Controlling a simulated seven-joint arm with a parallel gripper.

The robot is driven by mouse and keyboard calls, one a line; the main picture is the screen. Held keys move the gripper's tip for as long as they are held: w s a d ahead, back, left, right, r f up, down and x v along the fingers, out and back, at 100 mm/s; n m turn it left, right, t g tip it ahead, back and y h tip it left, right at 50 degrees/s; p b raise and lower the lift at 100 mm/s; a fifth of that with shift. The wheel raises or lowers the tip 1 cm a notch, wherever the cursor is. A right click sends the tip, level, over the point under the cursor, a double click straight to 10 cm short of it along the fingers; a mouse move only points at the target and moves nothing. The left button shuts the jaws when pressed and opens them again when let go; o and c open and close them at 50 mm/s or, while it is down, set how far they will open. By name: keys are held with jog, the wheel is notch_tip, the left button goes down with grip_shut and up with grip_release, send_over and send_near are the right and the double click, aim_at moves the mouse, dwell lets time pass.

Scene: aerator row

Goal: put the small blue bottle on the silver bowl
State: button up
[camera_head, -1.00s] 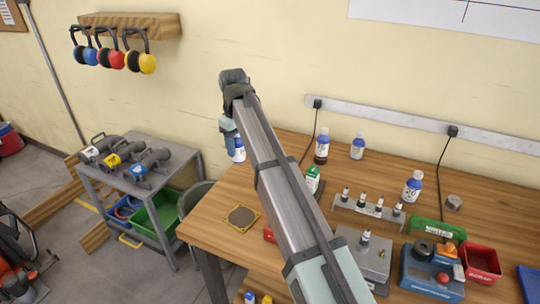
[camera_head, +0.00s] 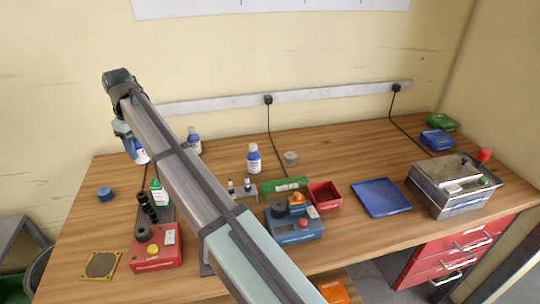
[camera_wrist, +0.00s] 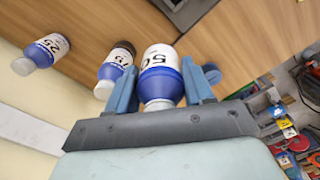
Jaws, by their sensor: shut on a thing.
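My gripper (camera_wrist: 158,95) is shut on a small bottle (camera_wrist: 160,72) with a white and blue label, held between its two blue fingers in the wrist view. In the head view, my gripper (camera_head: 128,140) is at the left, above the back left of the bench, with the held bottle (camera_head: 141,155) partly hidden by it. Two other blue-labelled bottles stand on the bench, one behind my arm (camera_head: 194,141) and one near the middle (camera_head: 254,158). I cannot make out a silver bowl for certain; a small grey metal piece (camera_head: 290,158) sits right of the middle bottle.
The wooden bench (camera_head: 340,160) holds a red box (camera_head: 157,250), a blue device (camera_head: 292,224), a red bin (camera_head: 324,195), a blue tray (camera_head: 381,197) and a metal case (camera_head: 455,187). A blue puck (camera_head: 105,194) and a square pad (camera_head: 101,265) lie at the left.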

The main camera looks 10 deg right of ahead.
jog(key=w+d+m, duration=0.1)
jog(key=w+d, duration=0.2)
jog(key=d, duration=0.5)
jog(key=w+d+m, duration=0.1)
jog(key=w+d, duration=0.2)
jog(key=d, duration=0.4)
notch_tip(320, 180, up, 2)
jog(key=m, duration=1.1)
send_over(291, 156)
jog(key=shift+w+f, duration=0.15)
jog(key=shift+f, duration=4.65)
jog(key=o, duration=1.1)
jog(key=shift+f, duration=0.1)
